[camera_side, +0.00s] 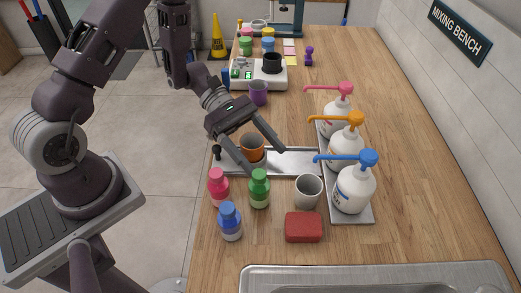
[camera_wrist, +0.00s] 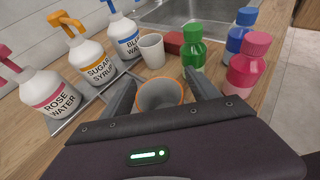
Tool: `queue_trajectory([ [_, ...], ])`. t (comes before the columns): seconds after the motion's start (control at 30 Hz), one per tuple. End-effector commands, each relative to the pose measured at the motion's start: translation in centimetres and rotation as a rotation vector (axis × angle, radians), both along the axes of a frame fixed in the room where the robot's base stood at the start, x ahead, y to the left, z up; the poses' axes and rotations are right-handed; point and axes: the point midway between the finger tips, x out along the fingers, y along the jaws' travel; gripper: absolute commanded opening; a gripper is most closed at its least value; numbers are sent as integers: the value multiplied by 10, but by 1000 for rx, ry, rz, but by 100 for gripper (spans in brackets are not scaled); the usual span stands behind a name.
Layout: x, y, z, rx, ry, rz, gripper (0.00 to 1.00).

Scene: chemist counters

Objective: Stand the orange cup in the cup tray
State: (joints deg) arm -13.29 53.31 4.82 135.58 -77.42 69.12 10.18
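The orange cup (camera_side: 252,149) stands upright at the left end of the metal cup tray (camera_side: 297,161) in the side view. In the wrist view, the cup (camera_wrist: 158,95) shows a grey inside and an orange rim. My gripper (camera_side: 250,152) is above it with its fingers spread wide, one on each side of the cup. In the wrist view, my gripper (camera_wrist: 160,78) shows gaps between its fingers and the rim. The cup's base is partly hidden, so I cannot tell exactly how it meets the tray.
Pump bottles (camera_side: 355,187) stand on a tray at the right. A white cup (camera_side: 308,191), red block (camera_side: 303,227), pink bottle (camera_side: 218,187), green bottle (camera_side: 259,188) and blue bottle (camera_side: 230,221) are in front. A purple cup (camera_side: 259,93) stands behind.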

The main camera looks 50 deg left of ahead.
Motion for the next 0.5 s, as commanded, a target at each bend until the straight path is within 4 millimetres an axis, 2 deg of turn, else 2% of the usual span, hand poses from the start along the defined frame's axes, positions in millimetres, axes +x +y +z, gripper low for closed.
queue_trajectory([
  [0.27, 0, 1, 7, 1, -2, 0, 70],
  [0.37, 1, 20, 14, 1, -4, 4, 70],
  [0.4, 1, 29, 17, 2, -2, 5, 70],
  [0.5, 0, 28, 41, 2, -6, -1, 70],
])
